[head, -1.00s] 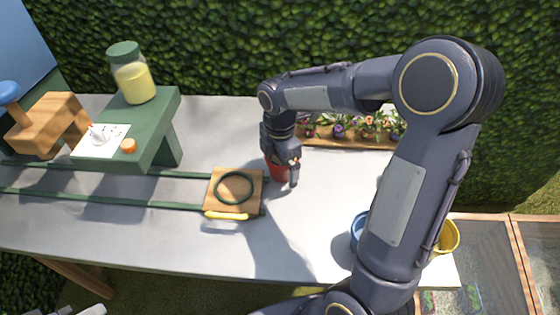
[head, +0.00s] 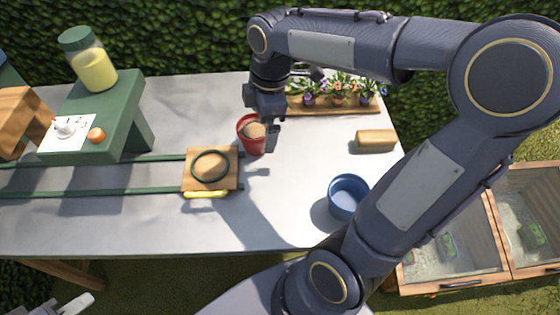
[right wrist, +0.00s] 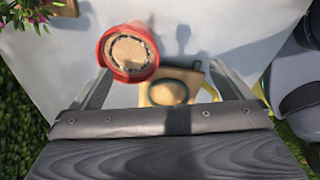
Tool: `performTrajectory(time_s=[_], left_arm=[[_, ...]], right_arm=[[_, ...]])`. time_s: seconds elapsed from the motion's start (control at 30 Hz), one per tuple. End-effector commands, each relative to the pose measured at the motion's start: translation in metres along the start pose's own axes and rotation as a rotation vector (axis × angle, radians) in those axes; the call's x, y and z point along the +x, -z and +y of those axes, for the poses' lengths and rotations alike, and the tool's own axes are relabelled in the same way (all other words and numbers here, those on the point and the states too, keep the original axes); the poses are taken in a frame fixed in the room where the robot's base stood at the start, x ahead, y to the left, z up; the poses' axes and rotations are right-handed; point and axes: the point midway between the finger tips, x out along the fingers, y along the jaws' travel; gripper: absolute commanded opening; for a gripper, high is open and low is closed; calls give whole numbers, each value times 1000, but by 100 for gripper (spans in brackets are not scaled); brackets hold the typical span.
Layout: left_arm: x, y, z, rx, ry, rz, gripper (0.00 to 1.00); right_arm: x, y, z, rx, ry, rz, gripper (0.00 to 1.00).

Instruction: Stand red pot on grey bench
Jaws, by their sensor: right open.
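The red pot (head: 252,147), filled with brown soil, stands upright on the grey bench (head: 300,165), just right of a small wooden board. In the right wrist view the pot (right wrist: 143,70) shows from above, nearer the left finger. My right gripper (head: 267,115) is open and empty, above and slightly behind the pot, covering part of its rim in the head view. The fingers also show in the right wrist view (right wrist: 165,88).
The wooden board (head: 194,180) carries a dark green ring (head: 229,164) and sits at the end of green rails. A green stand (head: 130,110) with a jar (head: 94,68) is at left. A flower planter (head: 345,108), tan block (head: 376,136) and blue pot (head: 345,208) are at right.

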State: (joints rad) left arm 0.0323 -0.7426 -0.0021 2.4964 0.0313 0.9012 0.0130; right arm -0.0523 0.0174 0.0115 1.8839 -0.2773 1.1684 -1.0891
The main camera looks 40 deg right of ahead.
Motion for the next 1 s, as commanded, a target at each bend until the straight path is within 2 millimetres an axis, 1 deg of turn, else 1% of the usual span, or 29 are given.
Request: performTrajectory(time_s=[0.03, 0.1, 0.17, 0.2, 0.3, 0.4, 0.5, 0.6, 1.0], left_arm=[[0, 0, 0, 0, 0, 0, 30], [0, 0, 0, 0, 0, 0, 30], [0, 0, 0, 0, 0, 0, 30], [0, 0, 0, 0, 0, 0, 30], [0, 0, 0, 0, 0, 0, 30], [0, 0, 0, 0, 0, 0, 30], [0, 0, 0, 0, 0, 0, 30], [0, 0, 0, 0, 0, 0, 30], [0, 0, 0, 0, 0, 0, 30]], right_arm=[[-8, -7, -19, 136, -28, 45, 99], [-12, -12, -45, 347, -51, 114, 99], [-14, -15, -67, 527, -62, 177, 99], [-14, -16, -80, 644, -66, 220, 99], [-10, -17, -110, 912, -62, 323, 99], [-4, -16, -132, 1121, -44, 406, 99], [1, -15, -144, 1261, -24, 464, 99], [4, -14, -150, 1333, -12, 494, 99], [5, -14, -152, 1351, -7, 499, 99]])
